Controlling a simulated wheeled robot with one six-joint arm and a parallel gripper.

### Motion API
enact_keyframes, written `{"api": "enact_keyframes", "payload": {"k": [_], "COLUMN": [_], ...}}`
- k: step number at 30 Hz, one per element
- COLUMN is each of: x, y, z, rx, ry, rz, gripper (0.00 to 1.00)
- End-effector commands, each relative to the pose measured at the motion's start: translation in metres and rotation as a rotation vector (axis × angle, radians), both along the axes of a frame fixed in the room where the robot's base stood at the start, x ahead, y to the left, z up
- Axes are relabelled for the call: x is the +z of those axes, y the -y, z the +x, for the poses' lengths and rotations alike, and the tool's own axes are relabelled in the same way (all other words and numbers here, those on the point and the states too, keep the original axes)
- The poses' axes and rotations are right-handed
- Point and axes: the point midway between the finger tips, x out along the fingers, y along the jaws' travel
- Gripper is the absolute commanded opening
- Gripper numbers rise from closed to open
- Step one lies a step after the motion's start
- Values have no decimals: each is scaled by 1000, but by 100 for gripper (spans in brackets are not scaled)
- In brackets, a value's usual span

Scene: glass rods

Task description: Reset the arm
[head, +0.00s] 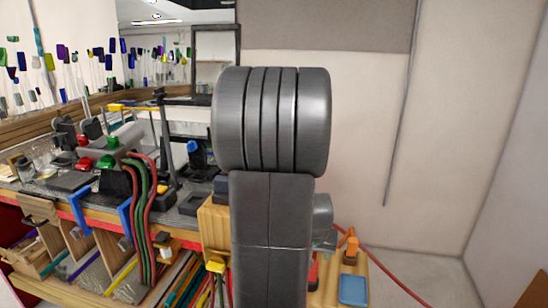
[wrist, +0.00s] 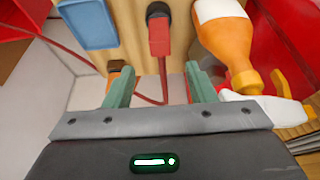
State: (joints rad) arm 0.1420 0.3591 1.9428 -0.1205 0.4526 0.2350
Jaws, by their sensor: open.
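My gripper (wrist: 160,88) shows in the wrist view with its two green fingers wide apart. It is open, and nothing is held between the fingers. A wooden surface with a red-handled item (wrist: 159,35) lies beyond the fingertips. In the head view my grey arm stands upright in the middle and covers part of the bench. My gripper does not show in the head view.
A cluttered workbench (head: 96,208) with hoses (head: 143,225) fills the left. A blue block (head: 353,289) lies on wood at lower right; a blue block (wrist: 87,24) also shows in the wrist view. An orange bottle (wrist: 228,45) is near the right finger. The right wall area is clear.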

Motion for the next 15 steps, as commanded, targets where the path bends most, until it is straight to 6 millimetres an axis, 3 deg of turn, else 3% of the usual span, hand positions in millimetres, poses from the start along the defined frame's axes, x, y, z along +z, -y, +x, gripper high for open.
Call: {"api": "enact_keyframes", "payload": {"k": [15], "x": [-70], "y": [8], "z": [27], "rx": [-2], "ry": [-3], "rz": [1], "gripper": [51]}}
